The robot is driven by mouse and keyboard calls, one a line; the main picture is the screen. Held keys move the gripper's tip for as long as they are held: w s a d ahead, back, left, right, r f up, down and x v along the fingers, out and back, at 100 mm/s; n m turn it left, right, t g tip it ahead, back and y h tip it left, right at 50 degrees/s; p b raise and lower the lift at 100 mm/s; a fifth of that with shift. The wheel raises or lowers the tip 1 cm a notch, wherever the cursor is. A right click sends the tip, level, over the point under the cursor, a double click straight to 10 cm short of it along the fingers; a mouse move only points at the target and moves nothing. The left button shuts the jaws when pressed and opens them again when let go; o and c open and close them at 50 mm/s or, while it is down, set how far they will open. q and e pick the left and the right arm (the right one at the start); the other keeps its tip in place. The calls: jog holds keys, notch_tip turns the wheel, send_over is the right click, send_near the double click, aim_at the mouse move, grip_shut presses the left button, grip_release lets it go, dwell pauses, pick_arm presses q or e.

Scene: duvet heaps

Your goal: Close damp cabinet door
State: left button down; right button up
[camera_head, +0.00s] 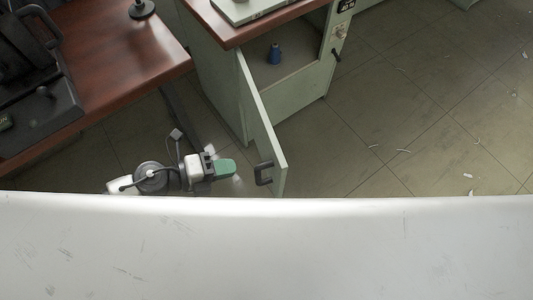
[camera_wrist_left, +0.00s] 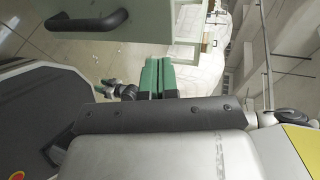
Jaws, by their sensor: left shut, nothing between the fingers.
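The cabinet (camera_head: 222,82) is pale green with a reddish-brown top. Its door (camera_head: 262,130) stands open, swung out toward me, with a dark handle (camera_head: 264,173) near its free end. My left gripper (camera_head: 234,167) has green fingers, is shut and empty, and is just left of the door near the handle, with a small gap in the head view. In the left wrist view the shut green fingers (camera_wrist_left: 158,76) point up the picture, and the dark handle (camera_wrist_left: 88,22) is at the upper left on the door panel.
A brown desk (camera_head: 135,50) with dark equipment stands at the left. A blue object (camera_head: 275,54) sits inside the open cabinet. The tiled floor (camera_head: 410,120) to the right is mostly clear, with small white scraps. My own white body fills the bottom of the head view.

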aim_at(276, 157)
pick_arm(q)
jog(key=x, duration=0.3)
jog(key=r+p+x, duration=0.1)
jog(key=x, duration=0.2)
jog(key=p+x, duration=0.1)
jog(key=x, duration=0.2)
jog(key=shift+w+d, duration=0.25)
jog(key=shift+d, duration=0.3)
